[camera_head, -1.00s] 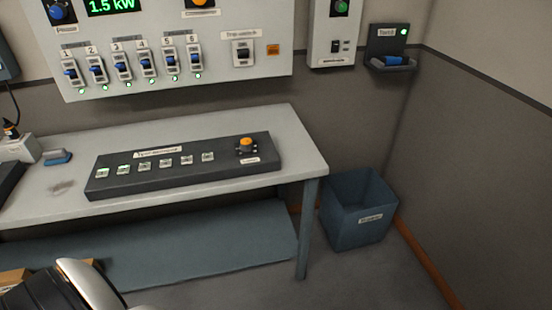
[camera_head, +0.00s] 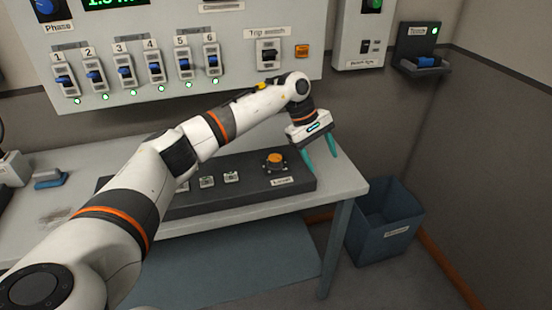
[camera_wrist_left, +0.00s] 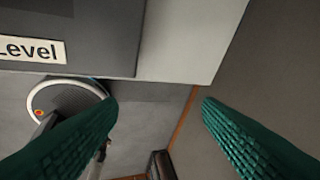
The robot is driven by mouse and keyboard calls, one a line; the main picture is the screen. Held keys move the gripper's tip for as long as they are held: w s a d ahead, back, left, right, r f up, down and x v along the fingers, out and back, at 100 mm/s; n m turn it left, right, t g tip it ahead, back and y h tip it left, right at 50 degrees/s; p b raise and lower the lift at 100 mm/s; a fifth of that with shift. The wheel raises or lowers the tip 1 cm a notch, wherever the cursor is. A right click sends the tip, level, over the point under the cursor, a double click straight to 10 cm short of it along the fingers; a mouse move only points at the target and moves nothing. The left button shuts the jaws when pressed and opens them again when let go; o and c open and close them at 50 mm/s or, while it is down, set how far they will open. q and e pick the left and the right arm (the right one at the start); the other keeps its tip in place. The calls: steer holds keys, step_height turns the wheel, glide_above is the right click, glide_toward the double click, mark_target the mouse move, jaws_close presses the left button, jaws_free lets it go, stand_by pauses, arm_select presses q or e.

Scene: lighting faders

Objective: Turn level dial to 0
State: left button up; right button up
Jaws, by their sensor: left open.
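The level dial (camera_head: 275,160) is an orange-topped knob on a dark base at the right end of the dark console (camera_head: 240,205) on the table. Its Level label (camera_head: 285,181) sits just below it, and that label also shows at the upper left of the left wrist view (camera_wrist_left: 30,48). The dial itself is outside the wrist view. My left gripper (camera_head: 321,163) points down to the right of the dial, near the console's right end. Its green fingers are apart with nothing between them, also in the wrist view (camera_wrist_left: 158,100).
My left arm crosses over the console and hides part of its buttons. A wall panel (camera_head: 240,70) with several blue switches is behind the table. A blue bin (camera_head: 385,225) stands on the floor beyond the table's right edge (camera_head: 350,187). A blue-handled object (camera_head: 48,180) lies at the left.

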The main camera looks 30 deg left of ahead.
mark_target(275, 158)
arm_select(q)
steer(key=s+a+r+m+g+y, duration=0.15)
steer(key=a+r+y, duration=0.45)
steer(key=a, duration=0.6)
steer(key=shift+m+t+h, duration=0.25)
steer(key=shift+h, duration=0.25)
steer(key=f, duration=0.6)
steer(key=f+p, duration=0.1)
steer(key=f, duration=0.2)
steer(key=shift+s+a+f, duration=0.2)
steer(key=shift+s+f, duration=0.15)
steer(key=shift+s, duration=0.05)
steer(key=shift+f, duration=0.4)
arm_select(e)
steer(key=shift+a+r, duration=0.4)
arm_select(q)
steer(key=c, duration=1)
